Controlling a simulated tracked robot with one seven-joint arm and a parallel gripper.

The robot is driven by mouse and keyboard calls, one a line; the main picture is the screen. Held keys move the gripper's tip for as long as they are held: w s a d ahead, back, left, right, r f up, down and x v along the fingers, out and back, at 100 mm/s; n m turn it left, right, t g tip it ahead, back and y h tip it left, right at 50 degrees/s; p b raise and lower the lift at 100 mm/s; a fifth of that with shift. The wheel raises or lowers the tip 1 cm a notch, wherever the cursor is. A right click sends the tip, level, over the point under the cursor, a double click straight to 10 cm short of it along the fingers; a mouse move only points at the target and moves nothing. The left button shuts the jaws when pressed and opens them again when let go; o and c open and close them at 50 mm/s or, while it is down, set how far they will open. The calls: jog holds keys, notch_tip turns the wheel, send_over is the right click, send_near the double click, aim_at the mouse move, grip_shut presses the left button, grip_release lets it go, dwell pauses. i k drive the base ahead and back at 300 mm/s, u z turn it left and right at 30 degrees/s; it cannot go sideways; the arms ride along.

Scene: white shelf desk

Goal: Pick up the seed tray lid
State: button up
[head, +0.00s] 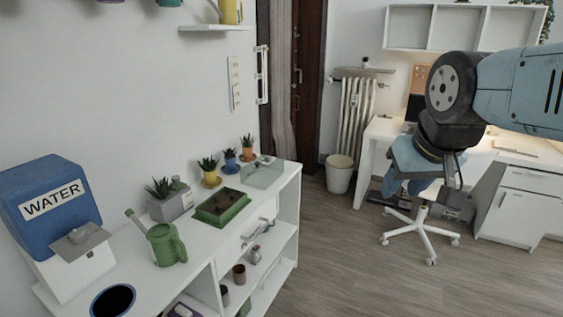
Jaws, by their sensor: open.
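The seed tray lid (262,172) looks like a clear, see-through box-shaped cover. It sits on the white shelf desk top near its far right end, beside the potted plants. The green seed tray (221,208) lies in front of it, apart from the lid, with dark soil inside. My gripper (457,210) hangs at the end of my raised arm on the right of the view, well away from the desk and the lid. It is open, and nothing shows in it. Its fingers are small and dark against the chair behind.
Small potted plants (209,172), a grey planter (169,200), a green watering can (165,244) and a blue water dispenser (55,208) stand on the desk. A white office chair (421,232) stands behind my gripper. The wooden floor (345,265) between is clear.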

aim_at(259, 174)
jog(key=z, duration=0.35)
jog(key=i, duration=1.1)
jog(key=u, duration=0.5)
jog(key=i, duration=0.7)
jog(key=u, duration=0.55)
jog(key=k, duration=0.8)
jog(key=u, duration=0.25)
jog(key=i, duration=0.8)
jog(key=z, duration=0.15)
